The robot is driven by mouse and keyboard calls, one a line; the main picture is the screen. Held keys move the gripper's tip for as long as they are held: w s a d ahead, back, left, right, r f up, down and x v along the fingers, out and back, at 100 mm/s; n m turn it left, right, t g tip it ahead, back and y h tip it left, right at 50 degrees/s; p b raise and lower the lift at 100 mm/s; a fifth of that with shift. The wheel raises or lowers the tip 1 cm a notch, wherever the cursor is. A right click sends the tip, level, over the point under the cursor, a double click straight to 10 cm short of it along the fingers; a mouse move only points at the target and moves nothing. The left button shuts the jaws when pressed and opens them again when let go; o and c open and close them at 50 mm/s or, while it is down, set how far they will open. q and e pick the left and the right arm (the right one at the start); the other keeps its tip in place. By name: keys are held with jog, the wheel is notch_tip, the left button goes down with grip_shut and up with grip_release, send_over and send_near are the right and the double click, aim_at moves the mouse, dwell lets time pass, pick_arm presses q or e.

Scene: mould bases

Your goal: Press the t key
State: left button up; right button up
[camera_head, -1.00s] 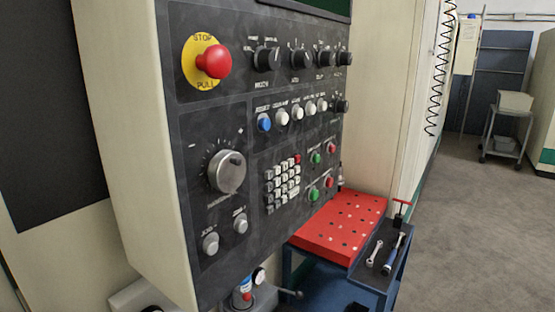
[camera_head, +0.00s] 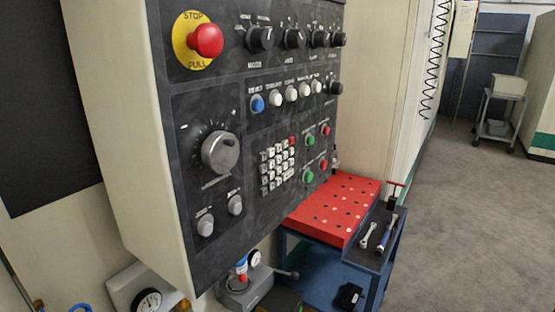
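A black control panel (camera_head: 225,105) fills the middle of the head view, angled away to the right. Its keypad (camera_head: 278,167) has several small white keys and one red key at the top right. The key markings are too small to read, so I cannot tell which is the t key. Neither of my grippers is in view.
The panel carries a red stop button (camera_head: 206,40), a large dial (camera_head: 220,151), black knobs and coloured buttons. Below right is a blue cart with a red perforated top (camera_head: 335,208) and tools. A gauge (camera_head: 148,301) shows lower left. Open floor (camera_head: 470,220) lies right.

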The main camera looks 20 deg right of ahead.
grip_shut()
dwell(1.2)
